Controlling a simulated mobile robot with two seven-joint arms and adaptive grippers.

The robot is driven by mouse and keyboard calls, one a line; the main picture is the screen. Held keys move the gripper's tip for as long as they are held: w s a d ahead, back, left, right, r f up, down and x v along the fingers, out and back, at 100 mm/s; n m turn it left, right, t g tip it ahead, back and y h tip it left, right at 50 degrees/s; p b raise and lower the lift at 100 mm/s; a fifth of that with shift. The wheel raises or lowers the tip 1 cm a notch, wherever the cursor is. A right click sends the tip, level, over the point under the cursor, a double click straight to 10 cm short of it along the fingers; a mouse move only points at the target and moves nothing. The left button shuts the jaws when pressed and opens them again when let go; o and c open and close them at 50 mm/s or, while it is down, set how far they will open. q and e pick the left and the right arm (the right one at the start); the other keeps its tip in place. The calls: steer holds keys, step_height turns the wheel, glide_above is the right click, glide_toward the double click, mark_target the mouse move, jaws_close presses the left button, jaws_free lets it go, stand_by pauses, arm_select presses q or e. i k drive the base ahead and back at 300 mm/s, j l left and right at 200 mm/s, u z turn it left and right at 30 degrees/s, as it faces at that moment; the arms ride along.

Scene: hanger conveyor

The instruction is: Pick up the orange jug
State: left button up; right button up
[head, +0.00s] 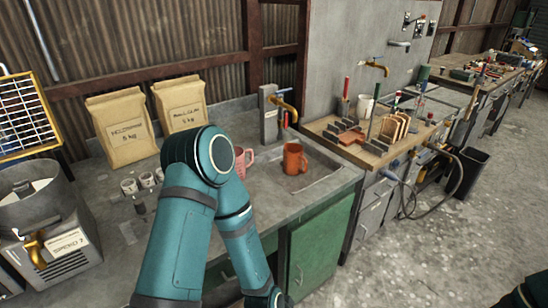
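The orange jug (294,159) stands upright at the shallow sink (322,186) on the grey bench, below and just right of a brass tap (284,105). Its handle shows on its right side. A pink jug or mug (243,164) stands to its left, partly hidden behind my bent teal arm. That arm rises from the bottom, bends in front of the bench and goes down out of the frame. Neither gripper shows. Only a small piece of my other arm shows at the bottom right corner. Nothing touches the orange jug in this view.
Two paper bags (122,130) and small white cups (130,187) stand on the bench at left. A metal drum machine (45,235) is at far left. At right, a wooden-topped bench (367,140) holds racks and tools. The concrete floor (450,240) is open at right.

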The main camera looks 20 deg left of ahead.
mark_target(293, 158)
steer(key=i+l+u, duration=0.25)
steer(key=u, duration=0.15)
steer(key=i+l+u, duration=0.25)
steer(key=l+u, duration=0.2)
steer(key=i+l+u, duration=0.15)
steer(key=l+u, duration=0.25)
steer(key=i+l+u, duration=0.1)
steer(key=l+u, duration=0.3)
